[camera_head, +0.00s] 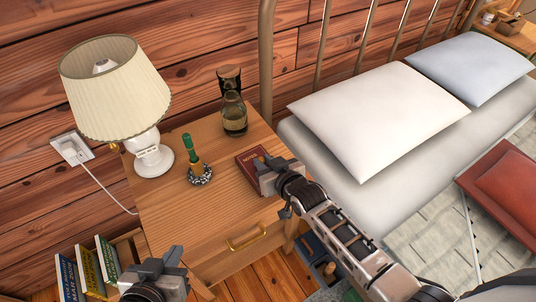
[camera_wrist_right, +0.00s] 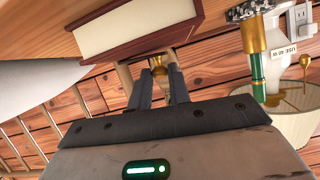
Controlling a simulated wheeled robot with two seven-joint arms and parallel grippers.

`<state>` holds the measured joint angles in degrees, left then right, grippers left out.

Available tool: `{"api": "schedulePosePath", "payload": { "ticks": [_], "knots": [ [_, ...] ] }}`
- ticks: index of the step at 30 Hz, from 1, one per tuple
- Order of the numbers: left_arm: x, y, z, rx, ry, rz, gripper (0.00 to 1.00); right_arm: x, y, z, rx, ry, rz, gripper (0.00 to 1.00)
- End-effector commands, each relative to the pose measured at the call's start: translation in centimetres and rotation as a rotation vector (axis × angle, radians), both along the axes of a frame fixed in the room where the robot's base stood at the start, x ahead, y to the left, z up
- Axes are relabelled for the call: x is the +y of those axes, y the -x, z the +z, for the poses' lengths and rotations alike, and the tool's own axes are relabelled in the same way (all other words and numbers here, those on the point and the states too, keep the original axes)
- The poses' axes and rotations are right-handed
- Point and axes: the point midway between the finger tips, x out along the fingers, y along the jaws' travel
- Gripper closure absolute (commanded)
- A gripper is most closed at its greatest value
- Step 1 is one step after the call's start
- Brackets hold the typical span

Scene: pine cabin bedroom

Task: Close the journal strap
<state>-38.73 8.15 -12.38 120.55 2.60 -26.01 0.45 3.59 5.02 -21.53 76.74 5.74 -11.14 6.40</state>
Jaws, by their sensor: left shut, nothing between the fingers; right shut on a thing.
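The dark red journal (camera_head: 254,163) lies on the wooden nightstand, its right side partly hidden by my right gripper (camera_head: 267,170). In the right wrist view the journal (camera_wrist_right: 140,28) shows edge-on, with its pale page block between red covers. My right gripper (camera_wrist_right: 158,72) is shut at the journal's edge on a small tan-brown piece that looks like the strap. The fingers hide most of it, and I cannot see how the rest of the strap lies. My left gripper (camera_head: 160,268) is shut and empty, low in front of the nightstand.
On the nightstand (camera_head: 210,215) stand a lamp (camera_head: 115,90), a green-handled object with a dark round base (camera_head: 198,173) and a glass bottle (camera_head: 234,118). The bed with a white pillow (camera_head: 375,115) is to the right. Books (camera_head: 85,270) stand at lower left. The nightstand's front top is clear.

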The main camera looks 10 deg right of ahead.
Motion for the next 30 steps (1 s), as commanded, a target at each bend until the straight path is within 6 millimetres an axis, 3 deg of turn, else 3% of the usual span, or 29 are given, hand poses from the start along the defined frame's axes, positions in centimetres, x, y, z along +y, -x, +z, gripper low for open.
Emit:
{"api": "schedulePosePath", "payload": {
  "ticks": [23,24,26,30],
  "knots": [
    [0.10,0.06,-0.04,0.006,-0.013,-0.006,1.00,0.29,0.11,-0.52,-0.043,0.106,0.000,1.00],
    [0.09,0.05,-0.04,0.006,-0.013,-0.006,1.00,0.29,0.11,-0.52,-0.043,0.106,0.000,0.78],
    [0.09,0.05,-0.04,0.006,-0.013,-0.006,1.00,0.29,0.11,-0.52,-0.043,0.105,-0.001,0.62],
    [0.08,0.04,-0.02,0.005,-0.012,-0.006,1.00,0.29,0.12,-0.53,-0.043,0.105,-0.001,0.62]
  ]
}}
